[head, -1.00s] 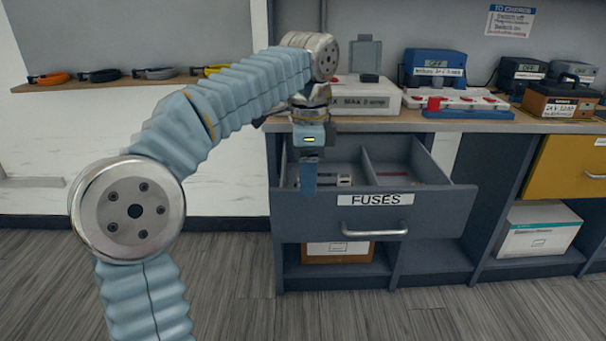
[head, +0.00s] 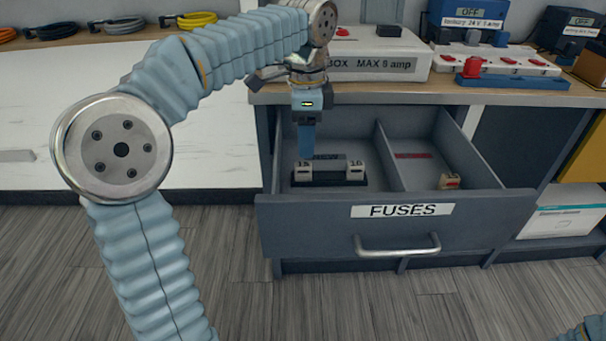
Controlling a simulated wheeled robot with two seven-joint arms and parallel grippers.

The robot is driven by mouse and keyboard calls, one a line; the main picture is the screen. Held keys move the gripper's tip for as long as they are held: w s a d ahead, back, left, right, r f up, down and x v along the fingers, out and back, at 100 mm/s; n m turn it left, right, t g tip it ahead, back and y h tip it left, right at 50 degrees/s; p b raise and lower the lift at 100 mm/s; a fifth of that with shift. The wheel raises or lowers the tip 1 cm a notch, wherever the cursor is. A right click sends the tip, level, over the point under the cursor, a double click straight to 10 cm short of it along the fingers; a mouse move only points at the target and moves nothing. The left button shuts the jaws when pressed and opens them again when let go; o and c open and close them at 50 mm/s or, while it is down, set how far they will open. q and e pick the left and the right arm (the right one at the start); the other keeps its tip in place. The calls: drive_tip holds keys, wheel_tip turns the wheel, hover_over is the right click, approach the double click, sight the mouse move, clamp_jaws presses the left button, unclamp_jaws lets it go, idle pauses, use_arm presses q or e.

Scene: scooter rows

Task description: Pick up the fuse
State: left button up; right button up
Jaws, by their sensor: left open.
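The open drawer marked FUSES (head: 310,223) has a divider inside. In its left compartment a dark rack (head: 330,181) holds a pale fuse (head: 302,168) on the left and another pale fuse (head: 354,168) on the right; their small numbers are hard to read. A third, tan fuse with a reddish mark (head: 450,181) lies in the right compartment. My left gripper (head: 306,150) points down over the left compartment, open and empty, its blue finger just behind the left fuse in the picture. I cannot tell its height over the rack. My right gripper is out of view.
The worktop (head: 400,93) above the drawer bears a white box marked MAX amp (head: 385,65), a white strip with red switches (head: 510,62) and blue chargers. Coiled cables (head: 197,20) lie on a shelf at the left. The floor before the drawer is clear.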

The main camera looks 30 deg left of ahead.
sight(303, 164)
use_arm(q)
wheel_tip(303, 164, down, 2)
drive_tip(key=shift+f, duration=0.25)
drive_tip(key=f, duration=0.2)
drive_tip(key=a+f+b, duration=0.1)
drive_tip(key=f, duration=0.1)
drive_tip(key=shift+w+f, duration=0.15)
drive_tip(key=shift+f, duration=0.1)
drive_tip(key=shift+d+f+b, duration=0.1)
drive_tip(key=shift+f+b, duration=0.25)
drive_tip(key=shift+f, duration=0.1)
clamp_jaws()
drive_tip(key=shift+r, duration=0.15)
